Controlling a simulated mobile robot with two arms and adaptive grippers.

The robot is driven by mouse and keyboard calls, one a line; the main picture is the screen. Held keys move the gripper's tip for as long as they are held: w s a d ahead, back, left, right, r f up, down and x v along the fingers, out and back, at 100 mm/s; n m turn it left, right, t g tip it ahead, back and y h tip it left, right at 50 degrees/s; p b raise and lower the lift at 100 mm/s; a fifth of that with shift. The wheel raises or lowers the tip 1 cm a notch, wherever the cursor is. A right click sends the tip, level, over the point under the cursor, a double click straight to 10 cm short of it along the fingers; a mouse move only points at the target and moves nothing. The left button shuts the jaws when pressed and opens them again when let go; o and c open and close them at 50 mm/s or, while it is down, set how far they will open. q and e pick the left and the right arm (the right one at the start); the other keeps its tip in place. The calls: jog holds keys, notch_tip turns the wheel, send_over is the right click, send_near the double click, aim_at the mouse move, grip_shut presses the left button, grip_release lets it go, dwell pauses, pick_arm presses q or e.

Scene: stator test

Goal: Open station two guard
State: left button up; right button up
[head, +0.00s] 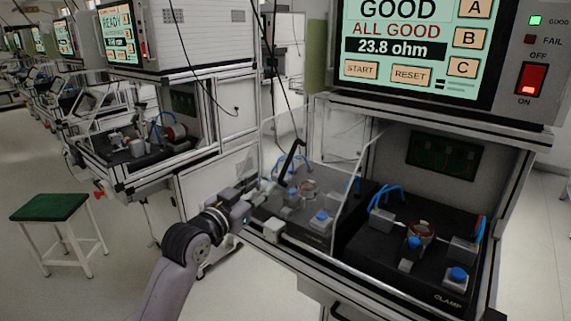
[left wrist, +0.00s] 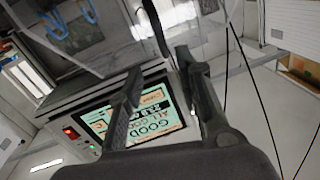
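A clear guard panel (head: 346,205) stands over the left nest of the near station, in front of a black fixture block (head: 292,225). My left gripper (head: 268,186) is at the left edge of this guard, level with its lower part. In the left wrist view its two dark fingers (left wrist: 159,62) are spread with a gap between them. A dark slanted bar (left wrist: 154,24) shows just beyond the fingertips, and clear sheet lies beside it. I cannot tell whether the fingers touch the bar or the guard. My right gripper is not in view.
The right nest (head: 395,235) of the near station is uncovered. A screen (head: 420,45) above it reads "ALL GOOD". Another station (head: 140,150) with a clear guard stands behind at left. A green-topped stool (head: 48,207) is on the floor at left, with open floor around it.

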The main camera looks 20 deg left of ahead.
aim_at(286, 165)
pick_arm(q)
jog(key=p+x, duration=0.1)
jog(key=x, duration=1.3)
jog(key=shift+w+a+f, duration=0.1)
jog(key=shift+a, duration=0.1)
jog(key=shift+c, duration=0.4)
grip_shut()
